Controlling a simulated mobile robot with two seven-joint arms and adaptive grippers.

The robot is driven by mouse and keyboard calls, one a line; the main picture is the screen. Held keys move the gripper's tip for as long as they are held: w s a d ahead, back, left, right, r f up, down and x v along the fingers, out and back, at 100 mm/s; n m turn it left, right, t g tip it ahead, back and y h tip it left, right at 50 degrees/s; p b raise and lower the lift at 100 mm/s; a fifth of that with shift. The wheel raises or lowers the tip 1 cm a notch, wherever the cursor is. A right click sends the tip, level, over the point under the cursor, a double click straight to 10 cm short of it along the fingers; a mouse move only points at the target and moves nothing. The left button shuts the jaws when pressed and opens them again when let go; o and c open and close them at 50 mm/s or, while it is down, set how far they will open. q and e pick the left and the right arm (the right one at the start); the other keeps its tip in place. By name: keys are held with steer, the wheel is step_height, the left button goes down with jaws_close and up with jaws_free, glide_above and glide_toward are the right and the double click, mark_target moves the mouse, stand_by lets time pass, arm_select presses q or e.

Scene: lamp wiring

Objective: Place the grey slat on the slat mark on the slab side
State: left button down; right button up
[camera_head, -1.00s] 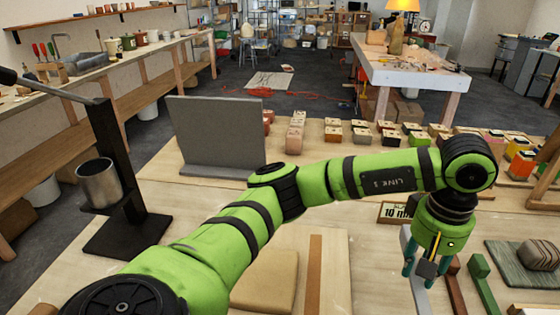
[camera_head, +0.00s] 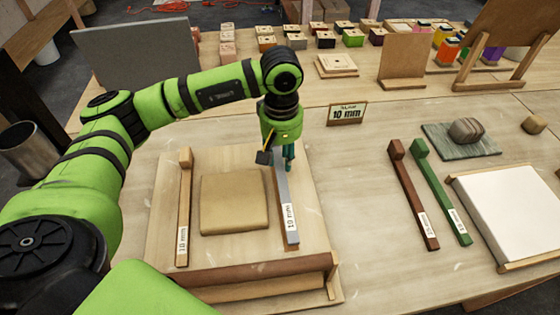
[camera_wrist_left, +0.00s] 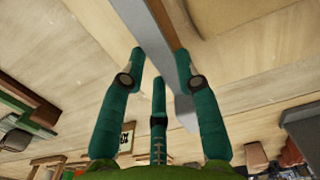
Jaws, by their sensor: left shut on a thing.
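My left gripper (camera_head: 289,158) is shut on the grey slat (camera_head: 288,205), near its far end. The slat carries a "10 mm" label and lies lengthwise along the right side of the tan slab (camera_head: 234,202), a small gap apart. In the left wrist view, the slat (camera_wrist_left: 148,28) runs between the fingers of the gripper (camera_wrist_left: 160,68), with a brown strip (camera_wrist_left: 165,20) close beside it. In the head view, the slat mostly covers the mark area. I cannot tell whether the slat touches the board (camera_head: 318,225). My right gripper is not in view.
A wooden slat (camera_head: 185,205) lies left of the slab. A rolling pin (camera_head: 265,273) lies along the board's front. A red-brown slat (camera_head: 413,195) and a green slat (camera_head: 440,195) lie to the right, near a white slab (camera_head: 515,210). A "10 mm" sign (camera_head: 347,113) stands behind.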

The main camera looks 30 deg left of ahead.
mark_target(281, 161)
arm_select(q)
steer(key=shift+f, duration=0.3)
step_height(281, 161, down, 2)
steer(key=shift+f+p, duration=0.25)
steer(key=shift+p, duration=0.5)
steer(key=shift+f, duration=0.5)
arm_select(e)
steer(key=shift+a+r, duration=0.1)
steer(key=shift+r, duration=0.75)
arm_select(q)
steer(key=shift+f, duration=0.25)
steer(key=c, duration=1.2)
jaws_free()
steer(key=shift+r, duration=0.1)
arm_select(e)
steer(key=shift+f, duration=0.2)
